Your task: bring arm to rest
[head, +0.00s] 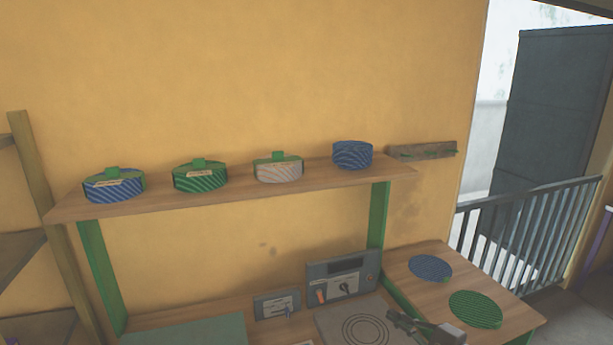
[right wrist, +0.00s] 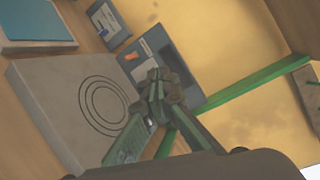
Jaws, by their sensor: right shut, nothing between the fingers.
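My right gripper (head: 428,328) shows at the bottom edge of the head view, over the right side of the grey press plate (head: 352,325) with ring marks. In the right wrist view my right gripper (right wrist: 157,90) has its fingers together with nothing between them. The plate (right wrist: 50,105) lies to its left in that view, and a grey control box (right wrist: 165,65) with an orange switch lies beyond the fingertips. The control box also shows in the head view (head: 342,277). My left gripper is not in view.
A wooden shelf (head: 235,194) on green posts holds several patterned round containers. A blue disc (head: 431,267) and a green disc (head: 475,309) lie on the side table at right. A smaller switch box (head: 277,305) stands left of the control box. A railing (head: 530,230) stands far right.

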